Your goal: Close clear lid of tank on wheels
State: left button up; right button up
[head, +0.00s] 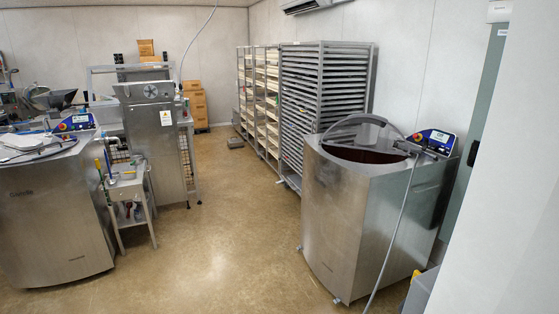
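A steel tank (345,220) on small wheels stands at the right in the head view. Its clear lid (352,127) is raised at the back of the top, showing as a curved rim standing up from it. The round opening below shows dark brown contents (362,155). Neither of my grippers is in view.
A control panel (435,138) sits on the tank's right side, and a grey cable (395,235) hangs down its front. Tray racks (325,85) stand behind it. A second steel tank (55,220), a small cart (128,187) and a machine (155,135) stand left. The middle floor is clear.

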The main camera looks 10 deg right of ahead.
aim_at(363, 118)
jog(key=i, duration=6.8)
jog(key=i+z, duration=0.4)
jog(key=i+j+z, duration=0.2)
jog(key=z, duration=0.2)
jog(key=i+j+z, duration=0.4)
jog(key=i+l, duration=0.05)
jog(key=l, duration=0.05)
